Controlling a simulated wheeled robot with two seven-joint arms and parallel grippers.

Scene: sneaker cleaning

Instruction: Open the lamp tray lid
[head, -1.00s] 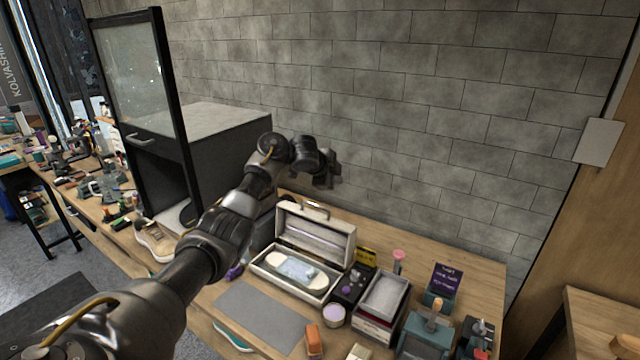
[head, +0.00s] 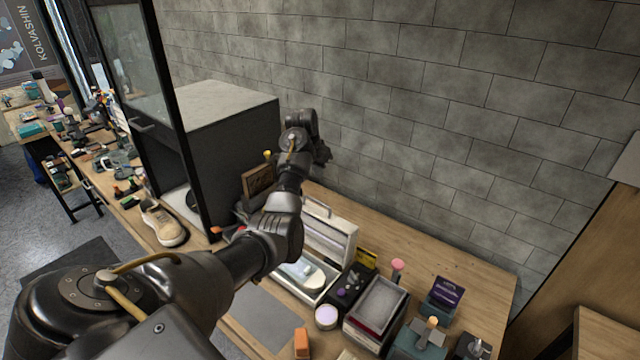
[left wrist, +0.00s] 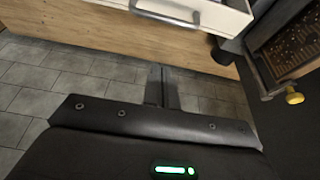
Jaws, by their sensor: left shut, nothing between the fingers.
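The lamp tray (head: 333,285) is a white box on the wooden table, with a pale oval object inside. Its white lid (head: 332,238) stands raised at the back, with a metal handle (head: 318,206) on its top edge. My left arm covers the left part of the tray. My left gripper (head: 323,155) is behind and above the lid, near the wall; it is shut, empty and apart from the handle. In the left wrist view, the shut fingers (left wrist: 161,86) point toward the table edge, with the lid (left wrist: 222,15) and handle (left wrist: 165,13) beyond. My right gripper is out of view.
A dark cabinet (head: 238,150) with a raised glass door stands left of the arm. A brown framed board (head: 258,182) is beside it. Small boxes, including a grey-lined one (head: 378,303), crowd the right. The table's back strip (head: 400,240) is clear.

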